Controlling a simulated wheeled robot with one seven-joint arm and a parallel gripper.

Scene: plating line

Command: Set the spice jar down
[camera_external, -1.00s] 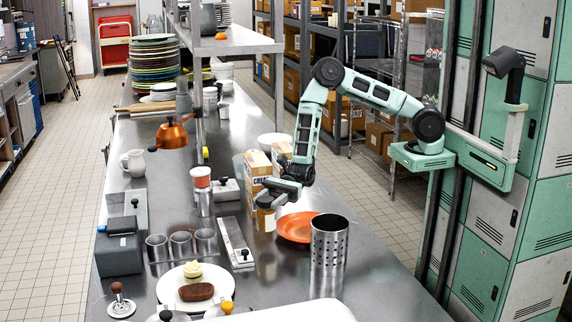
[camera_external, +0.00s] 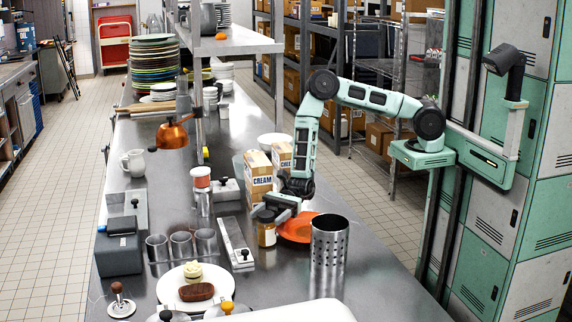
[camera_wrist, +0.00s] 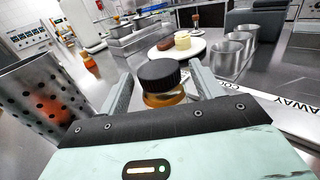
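The spice jar (camera_external: 266,234), amber with a black lid, stands upright on the steel counter, left of the orange plate. In the wrist view the jar (camera_wrist: 160,76) is between the two fingers of my gripper (camera_wrist: 160,88), with narrow gaps showing on both sides.
The orange plate (camera_external: 297,227) and a perforated steel cylinder (camera_external: 328,255) are close on the right. Cream (camera_external: 258,180) and cheese (camera_external: 281,157) cartons stand behind. A steel rail (camera_external: 236,244) lies left. A white plate (camera_external: 172,290) with food is at front left.

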